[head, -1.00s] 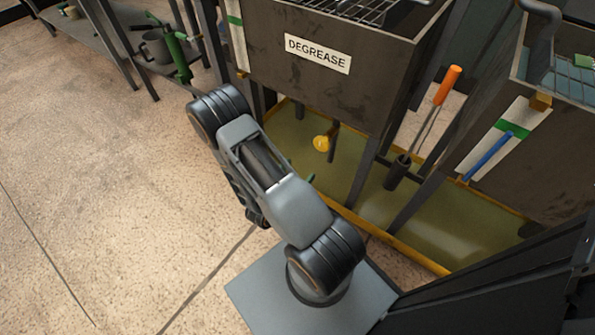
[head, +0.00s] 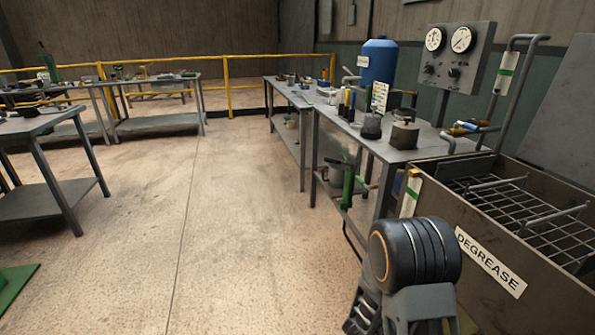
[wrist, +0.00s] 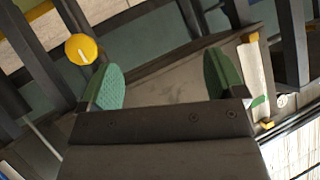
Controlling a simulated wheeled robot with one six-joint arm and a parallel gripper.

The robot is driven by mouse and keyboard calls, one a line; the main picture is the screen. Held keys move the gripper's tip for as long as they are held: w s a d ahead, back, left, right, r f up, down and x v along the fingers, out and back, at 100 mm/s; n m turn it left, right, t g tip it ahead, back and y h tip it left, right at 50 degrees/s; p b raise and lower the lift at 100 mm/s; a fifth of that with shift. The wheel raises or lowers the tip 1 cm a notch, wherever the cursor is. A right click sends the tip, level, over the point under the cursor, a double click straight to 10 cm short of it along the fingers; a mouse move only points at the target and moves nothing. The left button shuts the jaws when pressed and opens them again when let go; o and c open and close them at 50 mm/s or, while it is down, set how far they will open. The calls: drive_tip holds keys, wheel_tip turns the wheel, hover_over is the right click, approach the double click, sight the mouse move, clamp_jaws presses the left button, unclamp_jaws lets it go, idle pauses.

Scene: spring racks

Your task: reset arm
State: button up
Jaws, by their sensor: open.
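My gripper (wrist: 162,82) shows in the wrist view, with its two green-padded fingers spread wide apart and nothing between them. A dark tank wall and metal frame parts lie beyond the fingers. In the head view only part of my arm shows at the bottom right, in front of the degrease tank (head: 440,205); the gripper itself is out of that view. A round yellow knob (wrist: 82,49) is left of the left finger in the wrist view, apart from it.
A grey workbench (head: 425,150) with bottles and small items stands behind the tank. A gauge panel (head: 455,55) is at the back right. A yellow railing (head: 228,86) crosses the back. Another table (head: 45,125) stands at left. The floor between is clear.

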drive_tip(key=w+a+r+n+y+p, duration=0.1)
drive_tip(key=a+r+n+y+p, duration=0.4)
drive_tip(key=r, duration=0.8)
drive_tip(key=a+r+n+y+p, duration=0.3)
drive_tip(key=a+r+y+p, duration=0.3)
drive_tip(key=r, duration=0.7)
drive_tip(key=s+r+n+g+h+p, duration=0.1)
drive_tip(key=s+r+n+g+p, duration=0.2)
drive_tip(key=s+r+n+p, duration=0.3)
drive_tip(key=s+a+f+p+v, duration=0.1)
drive_tip(key=s+p+v, duration=0.1)
drive_tip(key=v, duration=1.1)
drive_tip(key=shift+s+r+p, duration=0.25)
drive_tip(key=shift+s+p, duration=0.05)
drive_tip(key=shift+p, duration=0.15)
